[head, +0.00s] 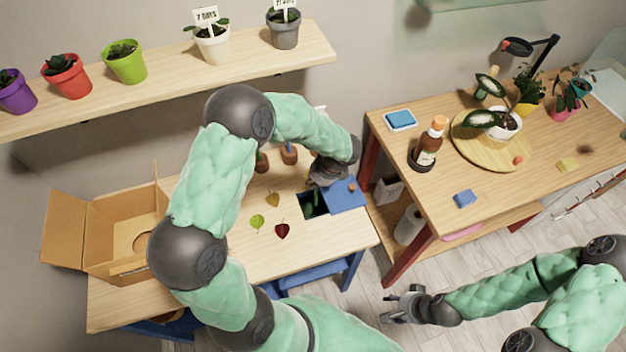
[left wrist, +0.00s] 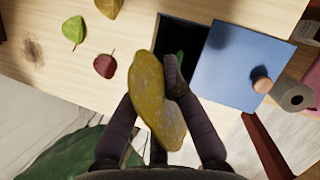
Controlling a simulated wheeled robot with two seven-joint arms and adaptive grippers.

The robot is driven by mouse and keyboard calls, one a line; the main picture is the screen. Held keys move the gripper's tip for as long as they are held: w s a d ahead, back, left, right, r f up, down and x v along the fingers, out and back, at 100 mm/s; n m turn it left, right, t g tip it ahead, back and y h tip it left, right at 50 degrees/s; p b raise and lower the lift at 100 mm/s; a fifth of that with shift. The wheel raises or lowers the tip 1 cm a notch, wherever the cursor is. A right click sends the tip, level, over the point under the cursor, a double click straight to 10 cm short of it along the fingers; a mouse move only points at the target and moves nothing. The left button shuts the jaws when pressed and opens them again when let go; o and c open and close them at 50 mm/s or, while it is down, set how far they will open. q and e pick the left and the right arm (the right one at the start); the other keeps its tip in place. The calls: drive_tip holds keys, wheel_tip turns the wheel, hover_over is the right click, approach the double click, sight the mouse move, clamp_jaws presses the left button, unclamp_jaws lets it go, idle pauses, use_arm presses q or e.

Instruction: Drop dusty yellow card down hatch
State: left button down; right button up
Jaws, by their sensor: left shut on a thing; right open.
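The dusty yellow card (left wrist: 152,100) is leaf-shaped, with greyish specks, in the left wrist view. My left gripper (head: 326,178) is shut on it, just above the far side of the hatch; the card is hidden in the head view. The hatch (head: 311,205) is a dark rectangular opening in the low table, with something green inside; it also shows in the left wrist view (left wrist: 172,32). Its blue lid (head: 346,196) lies beside it to the right, leaving it uncovered. My right gripper (head: 402,306) is open and empty over the floor, right of the low table.
Green (head: 257,221), brown-yellow (head: 272,200) and dark red (head: 282,231) leaf shapes lie left of the hatch. An open cardboard box (head: 115,235) stands on the table's left. A taller desk (head: 440,190) with a bottle (head: 428,148) and plants is at right.

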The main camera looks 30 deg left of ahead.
use_arm(q)
drive_tip(key=shift+f+b, duration=1.35)
drive_tip(key=shift+f, duration=0.75)
drive_tip(key=c, duration=1.3)
unclamp_jaws()
drive_tip(key=shift+r, duration=0.1)
drive_tip(key=p+v, duration=0.7)
drive_tip(key=v, duration=0.3)
